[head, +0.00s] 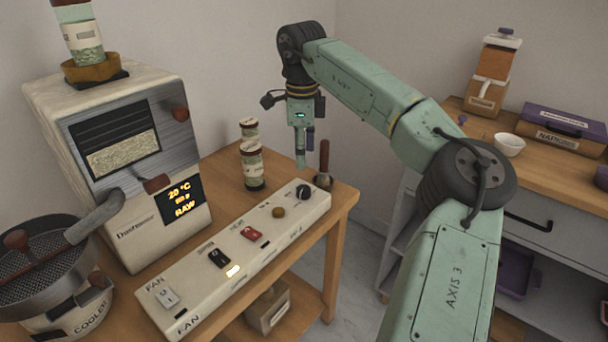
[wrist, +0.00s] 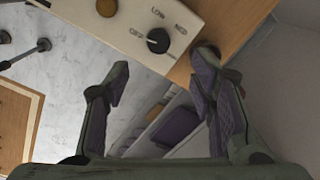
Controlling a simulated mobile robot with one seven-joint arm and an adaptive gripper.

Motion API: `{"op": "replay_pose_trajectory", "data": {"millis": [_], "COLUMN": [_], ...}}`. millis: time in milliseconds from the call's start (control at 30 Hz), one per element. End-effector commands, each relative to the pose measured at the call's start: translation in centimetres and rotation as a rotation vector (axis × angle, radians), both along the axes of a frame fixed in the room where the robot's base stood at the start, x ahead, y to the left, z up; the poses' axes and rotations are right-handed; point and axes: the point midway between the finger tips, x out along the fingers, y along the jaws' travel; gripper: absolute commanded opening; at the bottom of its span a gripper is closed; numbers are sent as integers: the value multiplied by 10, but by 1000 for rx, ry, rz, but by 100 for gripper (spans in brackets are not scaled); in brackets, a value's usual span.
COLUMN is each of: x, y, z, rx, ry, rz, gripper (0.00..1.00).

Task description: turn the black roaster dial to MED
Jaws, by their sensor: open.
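The black roaster dial (head: 303,191) is a round knob near the right end of the cream control panel (head: 190,314). In the wrist view the dial (wrist: 158,40) shows from above with a light pointer line, and LOW and MED marks are printed near it; I cannot tell surely which mark it points at. My gripper (head: 301,160) hangs above and behind the dial, apart from it. In the wrist view my gripper (wrist: 160,82) is open and empty, its two purple-padded fingers spread wide below the dial in the picture.
The panel also has several switches and a brown knob (head: 278,212). A wooden-handled tool (head: 323,170) stands close behind the dial, and stacked jars (head: 252,165) stand behind the panel. The roaster (head: 140,215) fills the left. A side counter (head: 470,115) is at right.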

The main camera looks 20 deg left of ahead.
Motion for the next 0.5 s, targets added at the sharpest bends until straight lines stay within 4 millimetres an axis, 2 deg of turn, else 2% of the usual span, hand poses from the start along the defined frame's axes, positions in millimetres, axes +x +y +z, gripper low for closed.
{"op": "replay_pose_trajectory", "data": {"millis": [167,500], "x": [1,4], "y": [0,2], "z": [-21,-83], "rx": [0,2], "ry": [4,5], "rz": [0,2], "gripper": [51,51]}}
